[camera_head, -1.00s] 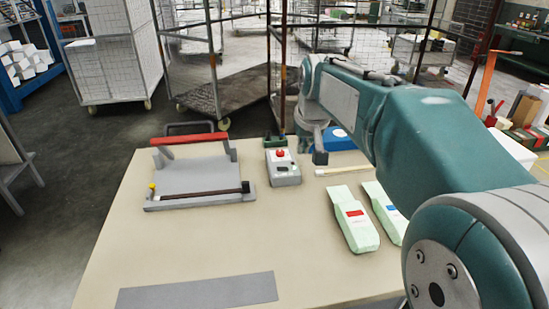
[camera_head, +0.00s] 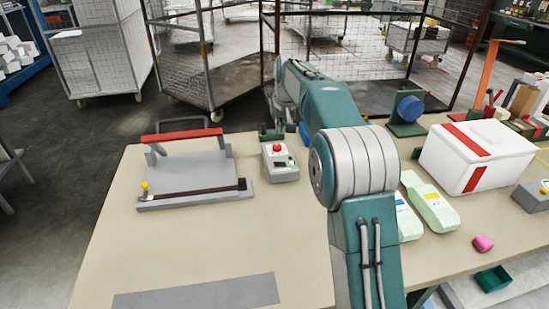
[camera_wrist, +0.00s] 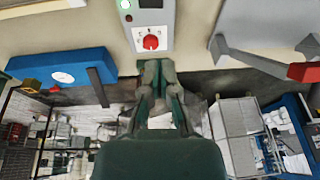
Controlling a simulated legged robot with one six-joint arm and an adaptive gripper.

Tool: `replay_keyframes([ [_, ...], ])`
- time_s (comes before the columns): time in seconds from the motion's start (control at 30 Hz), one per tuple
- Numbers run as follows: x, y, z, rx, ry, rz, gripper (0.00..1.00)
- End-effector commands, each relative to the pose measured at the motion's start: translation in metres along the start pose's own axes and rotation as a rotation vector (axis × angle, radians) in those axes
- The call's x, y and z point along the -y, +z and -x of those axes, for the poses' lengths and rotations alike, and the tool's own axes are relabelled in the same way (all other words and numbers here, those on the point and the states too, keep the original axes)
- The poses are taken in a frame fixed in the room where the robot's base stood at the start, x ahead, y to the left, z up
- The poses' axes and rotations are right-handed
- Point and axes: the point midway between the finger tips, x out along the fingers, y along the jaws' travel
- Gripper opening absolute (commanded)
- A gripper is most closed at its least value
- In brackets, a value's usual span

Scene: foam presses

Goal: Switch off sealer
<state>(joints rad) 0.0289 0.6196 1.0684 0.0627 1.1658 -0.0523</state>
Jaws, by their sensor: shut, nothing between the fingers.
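The sealer (camera_head: 185,175) is a grey plate with a raised red bar, on the left of the table in the head view. A grey control box (camera_head: 281,172) with a red knob on top stands to its right. In the wrist view the box (camera_wrist: 153,18) is at top centre, with a red rotary knob (camera_wrist: 150,42) and a lit green light (camera_wrist: 125,4). The sealer's red-tipped grey arm (camera_wrist: 270,60) shows at right. My gripper (camera_wrist: 157,66) is shut and empty, its fingertips just below the knob in that picture.
A white box with red tape (camera_head: 470,155) and pale green packs (camera_head: 430,205) lie right of my arm. A pink object (camera_head: 483,243) is near the right edge.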

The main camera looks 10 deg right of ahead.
Motion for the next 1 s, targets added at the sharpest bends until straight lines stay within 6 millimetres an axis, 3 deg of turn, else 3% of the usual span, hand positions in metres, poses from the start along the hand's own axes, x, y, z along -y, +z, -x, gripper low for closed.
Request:
replay_keyframes([
  [0.37, 0.0, 0.0, -0.008, 0.002, 0.0, 0.0, 0.0],
  [1.0, 0.002, 0.006, -0.118, 0.003, 0.0, 0.001, 0.0],
])
